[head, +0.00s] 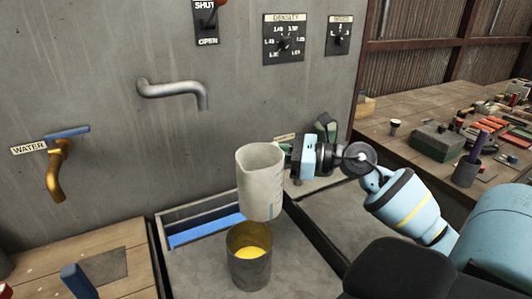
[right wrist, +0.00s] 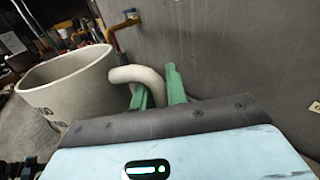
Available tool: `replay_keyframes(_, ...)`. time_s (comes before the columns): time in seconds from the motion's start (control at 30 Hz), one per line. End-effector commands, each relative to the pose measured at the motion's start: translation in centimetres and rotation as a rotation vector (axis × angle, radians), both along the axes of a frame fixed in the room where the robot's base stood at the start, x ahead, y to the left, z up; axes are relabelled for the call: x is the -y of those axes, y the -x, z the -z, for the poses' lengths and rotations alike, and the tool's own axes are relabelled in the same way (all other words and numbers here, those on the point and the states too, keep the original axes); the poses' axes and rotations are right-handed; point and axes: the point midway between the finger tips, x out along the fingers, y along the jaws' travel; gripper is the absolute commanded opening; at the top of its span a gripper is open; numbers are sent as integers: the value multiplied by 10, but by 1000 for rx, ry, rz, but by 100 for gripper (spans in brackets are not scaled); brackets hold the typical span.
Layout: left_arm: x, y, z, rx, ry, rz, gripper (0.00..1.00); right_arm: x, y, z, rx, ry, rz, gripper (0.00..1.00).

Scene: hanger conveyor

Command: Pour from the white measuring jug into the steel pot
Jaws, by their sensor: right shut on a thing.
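The white measuring jug (head: 260,185) is held in the air, nearly upright, with its mouth up. It also shows at the left of the right wrist view (right wrist: 68,88). My right gripper (head: 288,152) is at the jug's right side, shut on its handle (right wrist: 140,76); its green fingers (right wrist: 160,92) show beside the handle. The steel pot (head: 249,271) stands upright below the jug, with yellow contents inside. The jug's base overlaps the pot's far rim in the head view. The jug's contents are hidden. My left gripper is not in view.
A grey spout (head: 175,88) and a brass water tap (head: 57,175) stick out from the wall. A trough with a blue inside (head: 205,230) lies behind the pot. A cluttered wooden bench (head: 420,105) is at the right, a wooden table (head: 105,255) at the left.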

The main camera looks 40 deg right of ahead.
Motion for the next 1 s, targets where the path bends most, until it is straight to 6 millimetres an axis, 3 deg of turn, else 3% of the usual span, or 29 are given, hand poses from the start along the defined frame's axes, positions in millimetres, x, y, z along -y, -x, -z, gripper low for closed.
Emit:
replay_keyframes(0.47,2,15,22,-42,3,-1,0,5,-3,11,69,147,1,0)
replay_keyframes(0.77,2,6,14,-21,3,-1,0,7,-3,-10,152,306,3,0)
replay_keyframes(1.0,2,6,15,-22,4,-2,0,7,-3,-9,152,313,2,0)
